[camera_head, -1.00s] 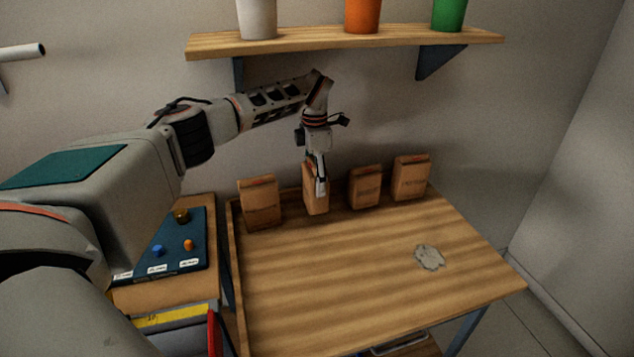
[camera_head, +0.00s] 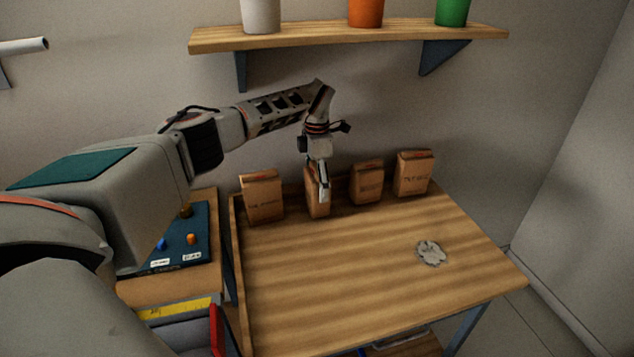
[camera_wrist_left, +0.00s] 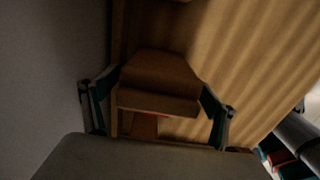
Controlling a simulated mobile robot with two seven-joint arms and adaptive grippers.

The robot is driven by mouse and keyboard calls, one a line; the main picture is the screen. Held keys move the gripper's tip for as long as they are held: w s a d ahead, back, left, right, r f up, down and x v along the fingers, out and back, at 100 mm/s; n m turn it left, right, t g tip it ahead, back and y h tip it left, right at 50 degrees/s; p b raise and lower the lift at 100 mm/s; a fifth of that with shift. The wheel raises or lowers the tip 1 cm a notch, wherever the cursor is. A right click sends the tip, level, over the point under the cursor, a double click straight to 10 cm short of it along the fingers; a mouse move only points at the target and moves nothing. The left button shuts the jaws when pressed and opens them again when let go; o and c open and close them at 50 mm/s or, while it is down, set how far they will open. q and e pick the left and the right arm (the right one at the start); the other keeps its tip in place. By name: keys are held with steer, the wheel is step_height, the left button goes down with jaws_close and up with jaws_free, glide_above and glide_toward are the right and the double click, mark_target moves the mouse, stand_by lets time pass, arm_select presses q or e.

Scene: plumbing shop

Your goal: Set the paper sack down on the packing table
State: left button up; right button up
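The paper sack (camera_head: 316,205) is brown, upright and second from left in a row at the back of the packing table (camera_head: 350,270). My left gripper (camera_head: 322,180) is above it, pointing down, with a finger along its near side. In the left wrist view the sack (camera_wrist_left: 158,78) lies between the two fingertips (camera_wrist_left: 160,88), which appear to press on its sides. I cannot tell whether its base touches the table. My right gripper is in neither view.
Similar sacks stand on the left (camera_head: 262,198) and on the right (camera_head: 367,184) (camera_head: 413,174). A pale flat patch (camera_head: 431,253) lies on the otherwise clear tabletop. A shelf (camera_head: 350,36) with pots hangs above.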

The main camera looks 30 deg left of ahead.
arm_select(q)
step_height(320, 180, up, 8)
steer(key=shift+f, duration=0.15)
stand_by(0.6)
stand_by(0.4)
